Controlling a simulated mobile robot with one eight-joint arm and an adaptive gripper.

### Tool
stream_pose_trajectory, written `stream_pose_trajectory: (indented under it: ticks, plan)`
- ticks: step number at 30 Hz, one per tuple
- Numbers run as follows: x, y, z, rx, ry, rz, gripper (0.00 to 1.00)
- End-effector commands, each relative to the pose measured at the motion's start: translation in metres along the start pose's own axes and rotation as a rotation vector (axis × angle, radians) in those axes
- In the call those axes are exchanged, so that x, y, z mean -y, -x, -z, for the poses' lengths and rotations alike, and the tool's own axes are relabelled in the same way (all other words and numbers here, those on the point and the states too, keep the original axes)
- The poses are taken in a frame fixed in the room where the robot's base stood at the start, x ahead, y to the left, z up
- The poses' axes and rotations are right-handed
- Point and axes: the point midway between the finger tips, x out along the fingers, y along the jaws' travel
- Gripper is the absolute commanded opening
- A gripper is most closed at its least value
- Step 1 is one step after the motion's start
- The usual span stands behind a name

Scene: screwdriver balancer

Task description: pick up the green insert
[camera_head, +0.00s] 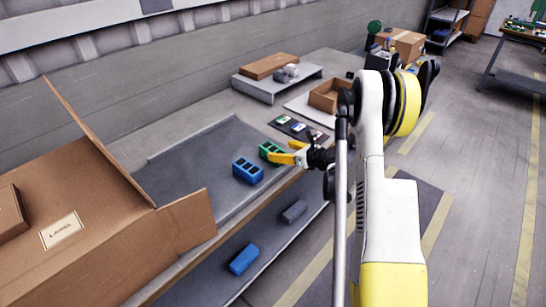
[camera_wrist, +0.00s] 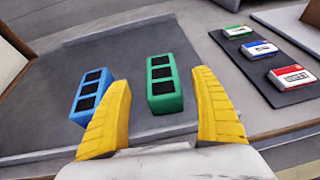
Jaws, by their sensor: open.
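The green insert (camera_head: 271,152) is a block with dark square openings. In the wrist view the green insert (camera_wrist: 164,84) sits ahead of my gripper, in line with the gap between the fingers. My gripper (camera_head: 288,152) has yellow fingers and is close beside the insert in the head view. In the wrist view my gripper (camera_wrist: 168,105) is open and nothing is held between its fingers. A blue insert (camera_wrist: 91,96) of the same kind lies left of the green one, partly behind the left finger.
The blue insert (camera_head: 247,170) is near the bench's front edge. A dark tray (camera_wrist: 270,65) with small green, blue and red boxes lies to the right. A large open carton (camera_head: 80,220) stands at the left. A small open box (camera_head: 325,97) sits further back.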

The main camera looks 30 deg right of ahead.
Motion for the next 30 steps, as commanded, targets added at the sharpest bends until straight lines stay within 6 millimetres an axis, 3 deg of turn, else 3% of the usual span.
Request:
stream_pose_trajectory:
  ticks: [10, 17, 18, 22, 30]
  plan:
    - [0.002, -0.047, 0.007, 0.001, 0.0, 0.0, 0.75]
    - [0.003, -0.05, 0.004, 0.001, -0.001, 0.001, 0.75]
    - [0.003, -0.05, 0.004, 0.001, -0.001, 0.001, 0.7]
    - [0.003, -0.05, 0.004, 0.001, -0.001, 0.001, 0.3]
    - [0.003, -0.05, 0.004, 0.001, -0.001, 0.001, 0.27]
